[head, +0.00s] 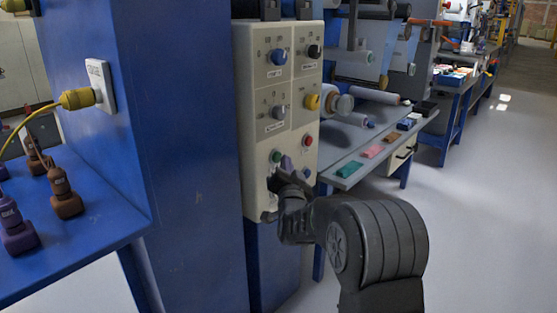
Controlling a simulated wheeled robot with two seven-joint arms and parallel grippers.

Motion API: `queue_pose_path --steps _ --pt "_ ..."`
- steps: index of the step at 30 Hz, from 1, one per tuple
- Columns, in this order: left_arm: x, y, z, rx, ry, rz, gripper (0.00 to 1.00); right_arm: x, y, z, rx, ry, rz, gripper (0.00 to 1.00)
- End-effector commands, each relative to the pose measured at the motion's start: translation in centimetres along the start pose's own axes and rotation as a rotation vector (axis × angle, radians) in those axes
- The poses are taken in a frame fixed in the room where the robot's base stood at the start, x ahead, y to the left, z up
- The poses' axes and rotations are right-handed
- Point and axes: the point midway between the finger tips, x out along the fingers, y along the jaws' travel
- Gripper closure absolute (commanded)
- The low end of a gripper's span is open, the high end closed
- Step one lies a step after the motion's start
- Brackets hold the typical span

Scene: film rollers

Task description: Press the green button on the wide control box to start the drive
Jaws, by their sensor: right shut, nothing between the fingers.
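The wide control box (253,120) is a cream panel on the blue machine, with knobs above and buttons in its lower part. The green button (277,156) is at the lower left of the panel, and a red button (308,140) is to its right. My right gripper (276,178) is shut and empty, just below the green button and close to the panel face. I cannot tell whether it touches the panel. A purple part (287,163) shows beside the green button, partly behind the gripper. My left gripper is out of view.
A blue column (180,150) stands left of the box, with a yellow plug (78,98) in a socket. A grey shelf (345,182) with coloured blocks is at right. Open floor lies beyond.

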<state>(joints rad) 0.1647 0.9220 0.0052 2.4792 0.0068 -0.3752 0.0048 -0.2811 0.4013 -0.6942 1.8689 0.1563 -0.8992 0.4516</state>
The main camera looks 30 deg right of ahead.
Motion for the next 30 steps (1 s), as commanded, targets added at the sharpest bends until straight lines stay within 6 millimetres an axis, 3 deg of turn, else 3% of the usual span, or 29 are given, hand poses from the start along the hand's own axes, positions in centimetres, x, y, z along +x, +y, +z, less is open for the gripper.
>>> queue_pose_path --steps 30 --pt "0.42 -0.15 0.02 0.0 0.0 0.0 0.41 0.6 -0.41 0.39 0.0 0.002 0.0 1.0"
